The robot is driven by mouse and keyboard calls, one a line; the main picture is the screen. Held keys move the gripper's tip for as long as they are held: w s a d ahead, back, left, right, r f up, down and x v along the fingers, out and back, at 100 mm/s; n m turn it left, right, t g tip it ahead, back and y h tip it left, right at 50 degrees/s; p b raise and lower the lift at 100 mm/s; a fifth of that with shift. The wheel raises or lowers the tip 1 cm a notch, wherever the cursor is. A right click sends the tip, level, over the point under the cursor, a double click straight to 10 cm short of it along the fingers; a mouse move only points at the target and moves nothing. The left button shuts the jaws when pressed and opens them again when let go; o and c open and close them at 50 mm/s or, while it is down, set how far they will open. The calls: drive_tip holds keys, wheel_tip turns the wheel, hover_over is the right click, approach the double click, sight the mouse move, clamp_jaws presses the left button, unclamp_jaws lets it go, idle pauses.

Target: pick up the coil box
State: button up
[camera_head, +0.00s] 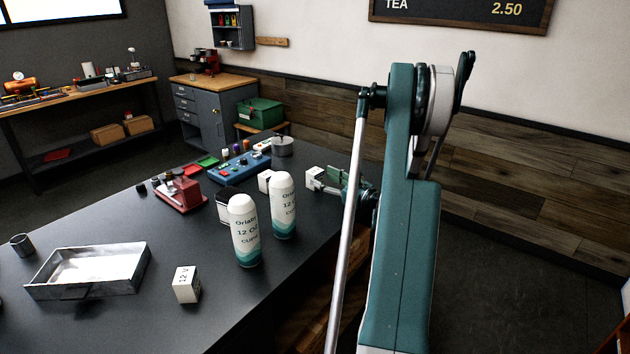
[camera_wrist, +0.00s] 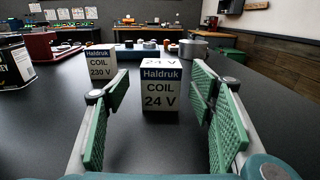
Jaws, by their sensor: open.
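A white coil box marked "Haldruk COIL 24 V" (camera_wrist: 160,88) stands upright on the dark table in the wrist view, straight ahead of my gripper (camera_wrist: 161,98). My gripper's green pads are open, one on each side of the box in the picture; I see no contact. In the head view this box (camera_head: 315,178) is beside my gripper (camera_head: 335,181), partly hidden by it. A second coil box marked 230 V (camera_wrist: 101,64) stands farther back to the left; it also shows in the head view (camera_head: 265,181). A box marked 12 V (camera_head: 186,285) stands at the table's front.
A metal tray (camera_head: 90,270) lies at the front left. A red device (camera_head: 180,194), a blue panel (camera_head: 240,168) and a grey round container (camera_head: 282,147) are farther back. Table around the 24 V box is clear.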

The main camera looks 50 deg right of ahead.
sight(320, 176)
drive_tip(key=shift+w+d+b, duration=0.15)
drive_tip(key=shift+w+b, duration=0.15)
drive_tip(key=shift+w, duration=1)
drive_tip(key=shift+w+d+b, duration=0.15)
drive_tip(key=shift+w+b, duration=0.15)
drive_tip(key=shift+w, duration=1)
drive_tip(key=shift+c, duration=0.5)
drive_tip(key=c, duration=1)
